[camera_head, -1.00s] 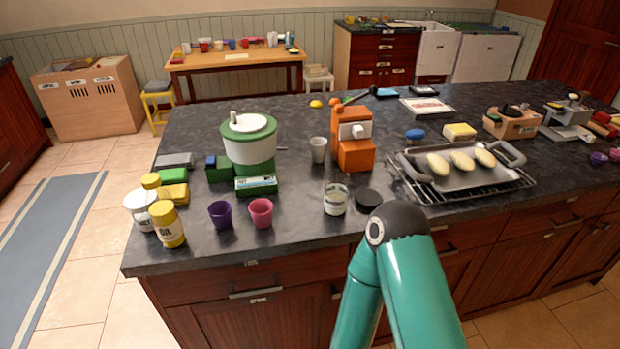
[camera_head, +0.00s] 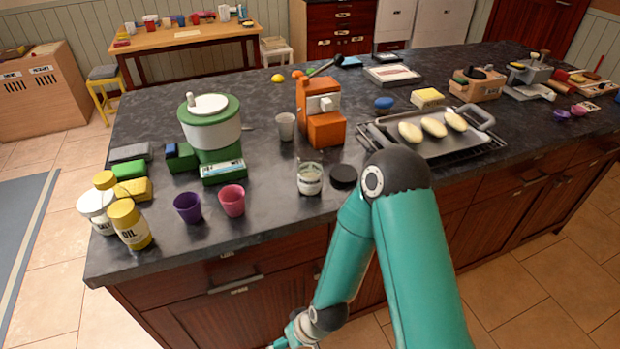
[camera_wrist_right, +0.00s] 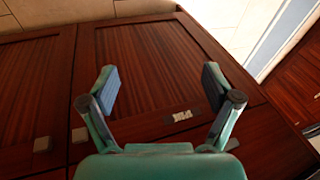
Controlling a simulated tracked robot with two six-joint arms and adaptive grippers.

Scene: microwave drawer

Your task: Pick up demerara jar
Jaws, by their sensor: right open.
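A small glass jar (camera_head: 310,179) with pale contents and a light label stands upright on the dark counter near its front edge. The label is too small to read, so I cannot tell for sure that it is the demerara jar. A round black lid (camera_head: 344,176) lies just right of it. My right arm rises in front of the counter and its forearm runs down to the lower left. In the right wrist view my right gripper (camera_wrist_right: 160,88) is open and empty, facing dark wooden cabinet fronts. My left gripper is not in view.
A pink cup (camera_head: 232,201) and a purple cup (camera_head: 188,208) stand left of the jar. An orange machine (camera_head: 322,112) and a grey cup (camera_head: 285,127) stand behind. A tray (camera_head: 462,145) on a rack is to the right.

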